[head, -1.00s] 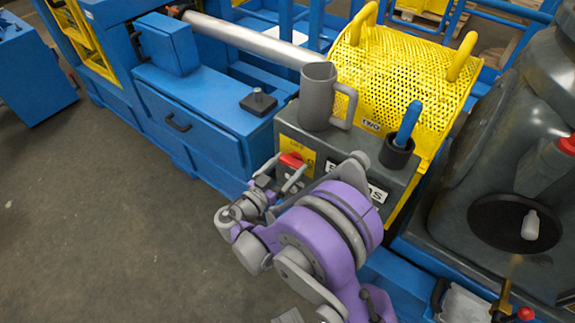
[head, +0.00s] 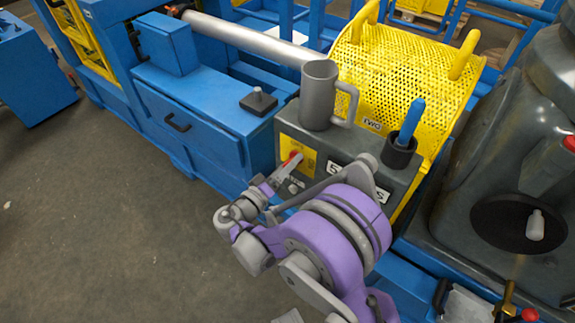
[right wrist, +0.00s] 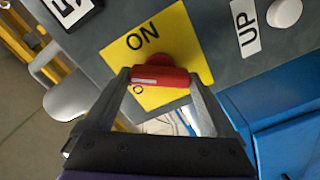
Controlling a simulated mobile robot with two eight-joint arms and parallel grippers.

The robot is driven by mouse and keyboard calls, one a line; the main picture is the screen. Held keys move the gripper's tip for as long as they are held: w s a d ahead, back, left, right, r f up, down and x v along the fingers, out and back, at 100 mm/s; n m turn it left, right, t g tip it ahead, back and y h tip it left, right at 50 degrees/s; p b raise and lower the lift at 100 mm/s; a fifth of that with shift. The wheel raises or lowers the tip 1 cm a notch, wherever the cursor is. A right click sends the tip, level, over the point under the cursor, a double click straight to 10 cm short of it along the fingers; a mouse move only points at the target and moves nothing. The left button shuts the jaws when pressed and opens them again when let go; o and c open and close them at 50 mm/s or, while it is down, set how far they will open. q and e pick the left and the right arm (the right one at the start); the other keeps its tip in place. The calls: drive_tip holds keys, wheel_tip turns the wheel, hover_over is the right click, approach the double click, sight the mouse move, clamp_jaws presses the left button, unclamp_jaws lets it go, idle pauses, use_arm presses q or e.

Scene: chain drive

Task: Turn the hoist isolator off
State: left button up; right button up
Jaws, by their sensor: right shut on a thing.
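The hoist isolator is a red rotary handle (right wrist: 160,77) on a yellow plate (right wrist: 150,45) marked ON, on the front of a grey box (head: 345,150). A second marking on the plate is partly hidden behind the handle. In the right wrist view the handle lies crosswise between the two fingers of my right gripper (right wrist: 162,82), which is shut on it. In the head view my right gripper (head: 288,172) reaches the red handle at the yellow plate from the front. My left gripper is not in view.
A grey mug (head: 318,95) and a dark cup with a blue-handled tool (head: 398,150) stand on the box. A yellow perforated guard (head: 395,75) is behind. An UP label (right wrist: 244,28) and white button (right wrist: 284,12) sit beside the plate. A dark container (head: 500,170) stands right.

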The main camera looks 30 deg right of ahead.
drive_tip(key=n, duration=0.6)
drive_tip(key=shift+f+n+b, duration=0.1)
drive_tip(key=shift+n+b, duration=0.25)
drive_tip(key=shift+n, duration=0.05)
idle(0.4)
drive_tip(key=o, duration=1.1)
drive_tip(key=shift+c, duration=0.2)
drive_tip(key=p+v, duration=0.1)
drive_tip(key=v, duration=1)
drive_tip(key=shift+d, duration=0.15)
